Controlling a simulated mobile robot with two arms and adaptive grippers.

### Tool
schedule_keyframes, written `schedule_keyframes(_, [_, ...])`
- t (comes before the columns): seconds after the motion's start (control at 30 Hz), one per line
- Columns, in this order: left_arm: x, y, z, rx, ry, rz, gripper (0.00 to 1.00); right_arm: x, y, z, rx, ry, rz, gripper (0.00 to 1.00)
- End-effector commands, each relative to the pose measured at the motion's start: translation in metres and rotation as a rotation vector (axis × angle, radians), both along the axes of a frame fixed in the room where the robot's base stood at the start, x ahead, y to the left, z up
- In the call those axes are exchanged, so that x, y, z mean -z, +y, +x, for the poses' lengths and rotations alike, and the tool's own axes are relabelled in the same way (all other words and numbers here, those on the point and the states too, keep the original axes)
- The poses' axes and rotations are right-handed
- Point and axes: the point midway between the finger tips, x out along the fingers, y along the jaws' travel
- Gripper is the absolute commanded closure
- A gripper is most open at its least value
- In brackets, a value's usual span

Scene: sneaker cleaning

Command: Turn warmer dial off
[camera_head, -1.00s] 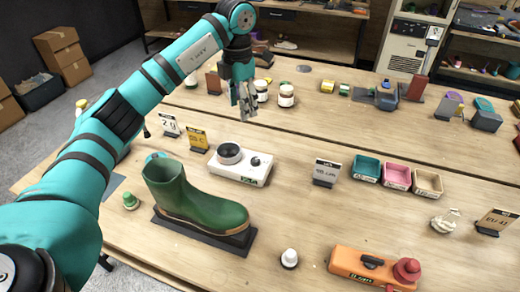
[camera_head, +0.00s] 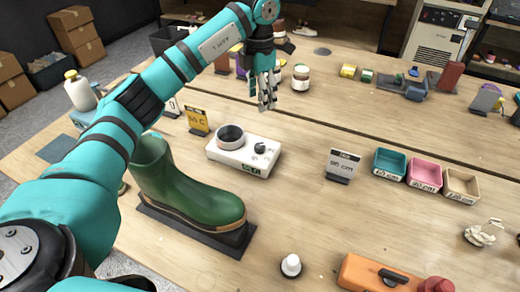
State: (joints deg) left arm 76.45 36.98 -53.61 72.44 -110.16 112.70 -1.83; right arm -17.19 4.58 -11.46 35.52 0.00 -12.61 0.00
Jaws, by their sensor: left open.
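The white warmer (camera_head: 236,158) sits on the table at the middle left. A round grey-rimmed pot or well (camera_head: 230,138) is on its left part. A dark dial (camera_head: 260,148) is on its right part, and a green marking shows on its front. The dial's exact setting is too small to read. My left gripper (camera_head: 267,103) is open and empty. It hangs pointing down, above and behind the warmer in the picture, apart from the dial. My right gripper is not in view.
A green boot (camera_head: 185,188) on a dark mat stands in front of the warmer. Small coloured trays (camera_head: 424,174) lie farther right.

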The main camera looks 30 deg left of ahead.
Motion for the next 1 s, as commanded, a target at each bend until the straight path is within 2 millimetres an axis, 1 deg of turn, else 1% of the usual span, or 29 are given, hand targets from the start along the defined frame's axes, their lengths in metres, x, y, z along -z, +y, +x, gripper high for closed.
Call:
schedule_keyframes(0.17, [0.016,0.000,0.000,0.000,0.002,0.000,0.45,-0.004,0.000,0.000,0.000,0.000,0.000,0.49])
schedule_keyframes(0.27, [0.034,0.000,-0.001,0.001,0.004,0.000,0.45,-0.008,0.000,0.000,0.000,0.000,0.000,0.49])
schedule_keyframes(0.6, [0.109,0.000,-0.001,0.000,0.005,-0.001,0.45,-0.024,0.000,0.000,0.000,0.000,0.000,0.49])
schedule_keyframes(0.8, [0.147,0.000,-0.002,0.000,0.004,-0.001,0.45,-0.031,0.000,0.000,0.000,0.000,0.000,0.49])
schedule_keyframes(0.9, [0.160,0.000,-0.001,0.000,0.003,-0.001,0.45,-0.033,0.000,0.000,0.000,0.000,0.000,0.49])
schedule_keyframes(1.0, [0.168,0.000,-0.001,-0.001,0.001,0.000,0.45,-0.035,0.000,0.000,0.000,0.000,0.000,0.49])
